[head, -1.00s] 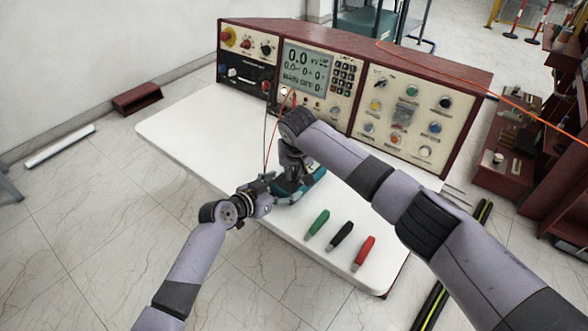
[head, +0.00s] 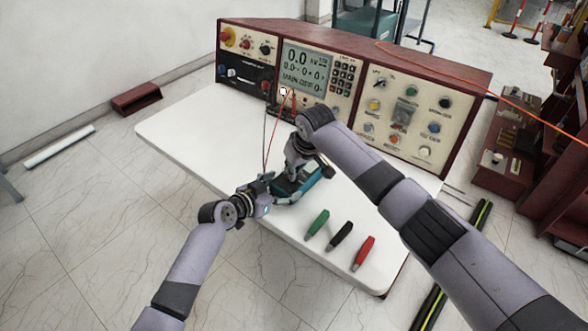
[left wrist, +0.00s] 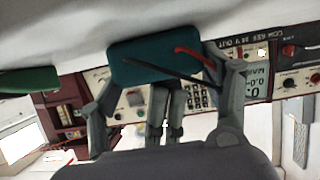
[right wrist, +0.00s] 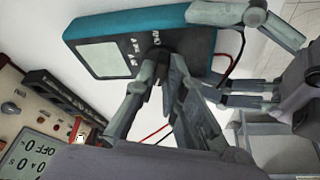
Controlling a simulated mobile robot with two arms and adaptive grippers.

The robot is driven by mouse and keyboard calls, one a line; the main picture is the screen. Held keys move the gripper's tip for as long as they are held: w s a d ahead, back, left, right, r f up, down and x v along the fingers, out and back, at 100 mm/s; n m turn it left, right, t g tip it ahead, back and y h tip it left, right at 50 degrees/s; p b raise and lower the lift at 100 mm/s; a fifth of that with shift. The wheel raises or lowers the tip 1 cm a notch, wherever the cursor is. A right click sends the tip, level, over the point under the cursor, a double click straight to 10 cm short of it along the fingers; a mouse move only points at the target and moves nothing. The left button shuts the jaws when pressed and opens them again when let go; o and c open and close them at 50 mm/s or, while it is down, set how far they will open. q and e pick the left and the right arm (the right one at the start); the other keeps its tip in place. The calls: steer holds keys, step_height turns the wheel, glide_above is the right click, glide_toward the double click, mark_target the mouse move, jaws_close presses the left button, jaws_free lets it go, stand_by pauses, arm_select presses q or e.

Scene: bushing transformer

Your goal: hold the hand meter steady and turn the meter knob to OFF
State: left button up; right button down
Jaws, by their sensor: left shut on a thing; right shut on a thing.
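The teal hand meter (head: 310,184) lies near the middle of the white table, partly hidden by my grippers. My left gripper (head: 272,191) is shut on its near-left end, where leads come out. In the left wrist view the teal body (left wrist: 150,62) sits between the fingers. In the right wrist view the meter's dark face shows its grey screen (right wrist: 98,60) and white markings around a small dark knob (right wrist: 157,62). My right gripper (right wrist: 160,72) is shut on this knob, its fingertips hiding most of it. I cannot read which marking the knob points to.
The test console (head: 350,85) with a display stands along the table's back edge. A red and a black lead (head: 267,140) run from it to the meter. Green (head: 317,223), black (head: 340,236) and red (head: 363,252) clips lie in front. The table's left part is clear.

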steer(key=shift+w+d+n+g+y, duration=0.1)
steer(key=shift+n+g+y, duration=0.2)
steer(key=shift+n, duration=0.75)
steer(key=shift+d+n+g+y, duration=0.1)
steer(key=shift+n+g+y, duration=0.15)
steer(key=shift+n, duration=0.8)
steer(key=c, duration=1.7)
jaws_free()
steer(key=shift+o, duration=0.2)
steer(key=v, duration=1.2)
steer(key=shift+w, duration=0.1)
arm_select(q)
steer(key=o, duration=1.6)
